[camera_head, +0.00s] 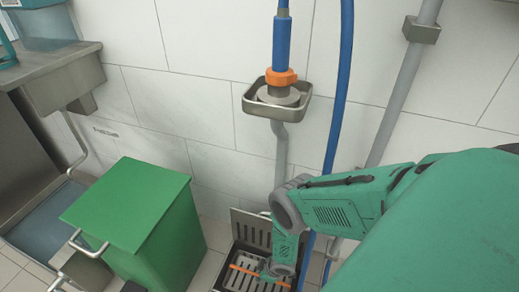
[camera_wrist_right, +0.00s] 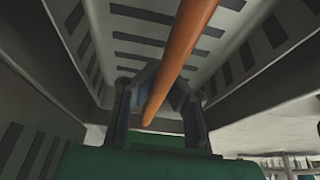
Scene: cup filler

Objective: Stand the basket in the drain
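The basket (camera_head: 243,279) is a grey slotted metal tray with an orange handle (camera_head: 245,269). It shows at the bottom middle of the head view, within the dark frame of the floor drain (camera_head: 221,277); I cannot tell whether it rests on the bottom. The drain's slotted cover (camera_head: 250,230) stands raised behind it. My right gripper (camera_head: 268,272) reaches down to the handle. In the right wrist view, its fingers (camera_wrist_right: 163,88) close in around the orange bar (camera_wrist_right: 180,45), with slotted metal walls beyond. The fingertips' contact is partly hidden. My left gripper is not in view.
A green bin (camera_head: 130,205) with a metal handle stands left of the drain. A blue hose (camera_head: 340,90) and grey pipes run down the tiled wall behind. A metal bracket (camera_head: 277,105) holds an orange-collared fitting above. A steel sink (camera_head: 55,75) is at upper left.

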